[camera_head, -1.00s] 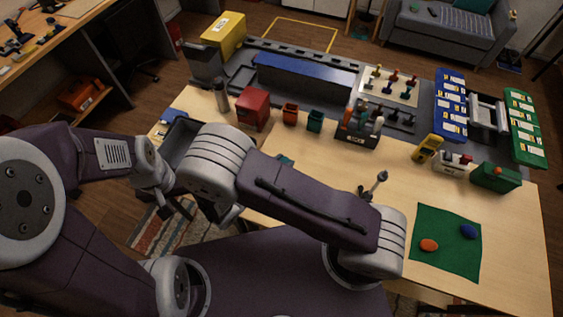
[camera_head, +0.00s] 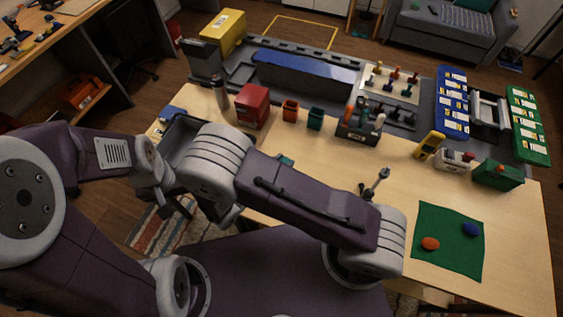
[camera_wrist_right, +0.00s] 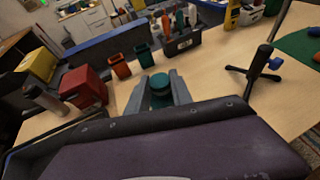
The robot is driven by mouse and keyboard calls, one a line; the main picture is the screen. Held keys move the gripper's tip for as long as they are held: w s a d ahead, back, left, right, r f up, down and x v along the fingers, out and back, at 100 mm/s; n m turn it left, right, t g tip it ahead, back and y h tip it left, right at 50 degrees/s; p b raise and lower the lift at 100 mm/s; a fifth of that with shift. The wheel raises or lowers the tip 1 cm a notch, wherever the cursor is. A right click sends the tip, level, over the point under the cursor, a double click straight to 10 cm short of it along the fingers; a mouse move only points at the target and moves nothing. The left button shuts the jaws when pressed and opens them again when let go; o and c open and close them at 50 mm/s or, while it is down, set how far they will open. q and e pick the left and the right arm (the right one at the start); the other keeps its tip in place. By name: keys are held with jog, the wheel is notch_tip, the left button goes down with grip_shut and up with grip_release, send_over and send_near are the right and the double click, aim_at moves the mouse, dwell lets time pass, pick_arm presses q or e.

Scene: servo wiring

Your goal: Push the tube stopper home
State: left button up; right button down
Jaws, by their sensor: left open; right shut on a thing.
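A dark teal, round-topped piece (camera_wrist_right: 160,84) sits between the fingers of my right gripper (camera_wrist_right: 163,96) in the right wrist view; I cannot tell whether it is the stopper or the tube. My right gripper is shut on it over the bare table. In the head view only a small teal bit (camera_head: 285,160) shows past my arm link, which hides the rest of that gripper. My left gripper (camera_head: 176,208) is open and empty at the table's left front, beside the dark tray. No separate tube can be made out.
Behind are a red box (camera_head: 252,105), an orange bin (camera_head: 290,111), a teal bin (camera_head: 315,120) and a tool caddy (camera_head: 357,130). A green mat (camera_head: 448,248) lies at right. A dark tray (camera_head: 178,138) is at left.

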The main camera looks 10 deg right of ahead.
jog(key=shift+r+p, duration=2)
jog(key=shift+r, duration=0.35)
